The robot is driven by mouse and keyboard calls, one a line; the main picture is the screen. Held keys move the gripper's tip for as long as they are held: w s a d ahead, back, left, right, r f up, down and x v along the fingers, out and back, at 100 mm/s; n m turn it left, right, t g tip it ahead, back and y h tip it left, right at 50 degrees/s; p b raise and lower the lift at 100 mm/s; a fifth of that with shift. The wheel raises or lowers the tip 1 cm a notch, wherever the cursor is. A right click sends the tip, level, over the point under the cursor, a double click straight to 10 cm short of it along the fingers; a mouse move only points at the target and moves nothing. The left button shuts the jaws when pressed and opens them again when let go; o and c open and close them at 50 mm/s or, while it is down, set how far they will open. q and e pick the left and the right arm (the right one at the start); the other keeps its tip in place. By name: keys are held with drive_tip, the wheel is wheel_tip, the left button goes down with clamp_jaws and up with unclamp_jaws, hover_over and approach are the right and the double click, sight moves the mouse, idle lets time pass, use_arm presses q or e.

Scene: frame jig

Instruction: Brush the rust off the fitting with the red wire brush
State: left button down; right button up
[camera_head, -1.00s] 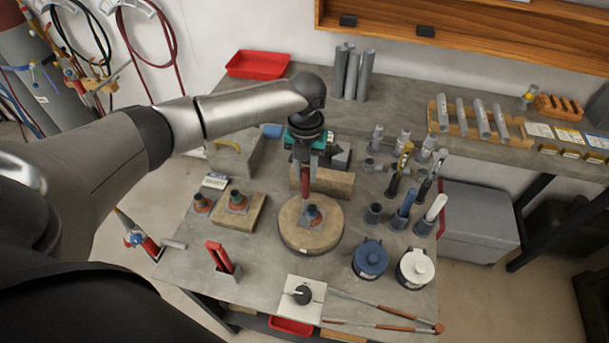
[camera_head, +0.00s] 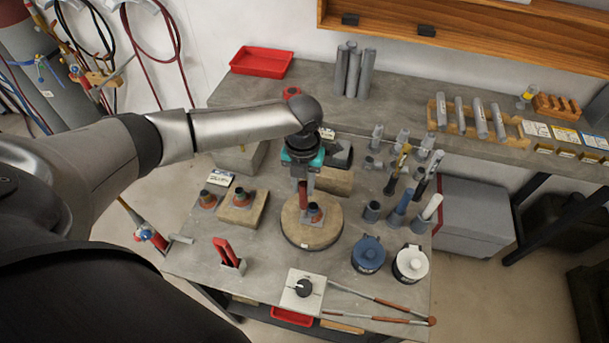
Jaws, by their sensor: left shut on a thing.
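My left gripper (camera_head: 303,181) points down over the round wooden disc (camera_head: 322,235) and is shut on the red wire brush (camera_head: 303,197). The brush hangs roughly upright, its lower end just left of the fitting (camera_head: 316,212) on the disc. The fitting is a short pipe piece with a dark top and a reddish-brown lower part on a grey plate. Whether the bristles touch it I cannot tell. Two similar rusty-looking fittings stand at the left, one on the bench (camera_head: 207,200) and one on a wooden block (camera_head: 241,198). My right gripper is not in view.
A holder with red-handled tools (camera_head: 229,255) stands at the front left. A white box with a black knob (camera_head: 303,289) is in front of the disc. A blue pot (camera_head: 368,254) and a white pot (camera_head: 411,263) stand to the right. Upright tools and pipe pieces crowd behind them.

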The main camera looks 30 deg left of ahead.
use_arm(q)
drive_tip(key=shift+s+d+f+p, duration=0.15)
drive_tip(key=shift+s+p, duration=0.15)
drive_tip(key=shift+s, duration=0.5)
wheel_tip(320, 180, up, 7)
drive_tip(key=p, duration=0.2)
drive_tip(key=shift+w, duration=0.2)
